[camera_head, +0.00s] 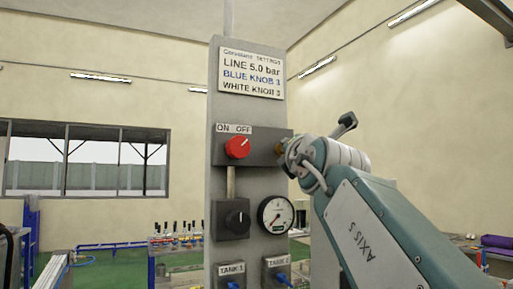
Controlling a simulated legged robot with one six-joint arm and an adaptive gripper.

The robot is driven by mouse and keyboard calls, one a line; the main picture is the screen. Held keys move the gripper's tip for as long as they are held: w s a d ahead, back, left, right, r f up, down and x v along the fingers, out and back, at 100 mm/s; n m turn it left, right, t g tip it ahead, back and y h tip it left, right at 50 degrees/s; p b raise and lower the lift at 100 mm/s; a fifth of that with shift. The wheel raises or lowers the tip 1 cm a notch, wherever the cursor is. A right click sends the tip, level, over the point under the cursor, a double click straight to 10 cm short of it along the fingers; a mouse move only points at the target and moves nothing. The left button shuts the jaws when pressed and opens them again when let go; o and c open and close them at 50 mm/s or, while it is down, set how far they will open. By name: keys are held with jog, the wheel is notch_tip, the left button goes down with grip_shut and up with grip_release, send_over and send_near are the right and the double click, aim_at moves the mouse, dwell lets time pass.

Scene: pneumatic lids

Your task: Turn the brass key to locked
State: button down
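A small brass piece, probably the brass key (279,148), shows at the right side of the grey box with the red knob (237,147), under the ON OFF label. My gripper (288,154) is at this brass piece, at the right edge of the panel. The gripper and wrist hide most of the key, so its turn position does not show. The fingers are small and partly hidden; I cannot tell whether they are shut on the key or only close to it.
Benches with bottles stand behind on the green floor. Free air lies above my arm.

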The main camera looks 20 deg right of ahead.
jog(key=shift+w+f, duration=0.2)
jog(key=shift+f, duration=0.15)
jog(key=c, duration=0.8)
grip_release()
jog(key=shift+d, duration=0.1)
jog(key=shift+s+r, duration=0.1)
jog(key=shift+r, duration=0.05)
jog(key=shift+s+a, duration=0.1)
jog(key=shift+a, duration=0.1)
jog(key=v, duration=1.2)
